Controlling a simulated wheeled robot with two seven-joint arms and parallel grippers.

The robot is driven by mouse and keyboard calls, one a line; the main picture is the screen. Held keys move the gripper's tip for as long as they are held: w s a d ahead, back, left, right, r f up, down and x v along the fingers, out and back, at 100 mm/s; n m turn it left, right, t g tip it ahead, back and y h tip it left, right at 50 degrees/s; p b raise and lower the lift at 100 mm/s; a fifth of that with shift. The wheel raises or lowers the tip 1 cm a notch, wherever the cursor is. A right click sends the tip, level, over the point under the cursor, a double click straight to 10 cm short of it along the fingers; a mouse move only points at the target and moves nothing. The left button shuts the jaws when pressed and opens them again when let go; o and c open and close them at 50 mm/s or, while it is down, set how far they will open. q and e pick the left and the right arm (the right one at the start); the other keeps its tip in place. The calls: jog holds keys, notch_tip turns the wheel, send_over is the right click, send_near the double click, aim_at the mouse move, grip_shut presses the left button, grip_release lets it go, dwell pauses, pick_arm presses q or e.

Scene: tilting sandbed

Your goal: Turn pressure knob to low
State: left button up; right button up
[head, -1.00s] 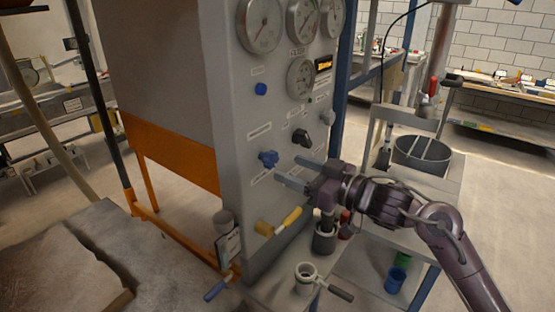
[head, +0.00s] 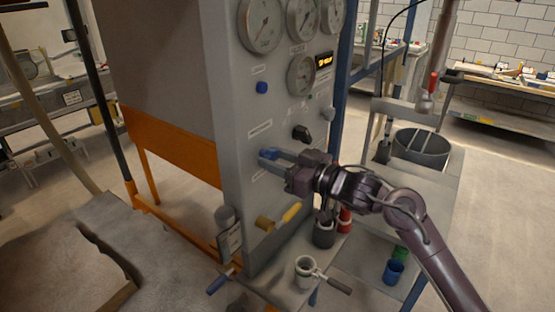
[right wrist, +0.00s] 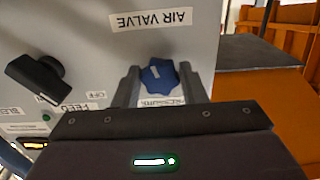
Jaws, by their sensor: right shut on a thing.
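The blue pressure knob (head: 269,153) sits on the grey control panel (head: 232,110), mostly covered by my gripper. In the right wrist view the blue knob (right wrist: 158,76) has a pale mark on its face, and a partly hidden label beside it reads "pressure", upside down. My right gripper (head: 272,158) is at the panel, shut on this knob. In the right wrist view one finger of the right gripper (right wrist: 159,84) stands on each side of the knob. My left gripper is not in view.
A black knob (head: 301,133) is up and right of my gripper, and a small blue button (head: 261,88) is higher. Several gauges (head: 260,25) top the panel. Below are a yellow-handled valve (head: 278,218) and a shelf with a white cup (head: 305,273).

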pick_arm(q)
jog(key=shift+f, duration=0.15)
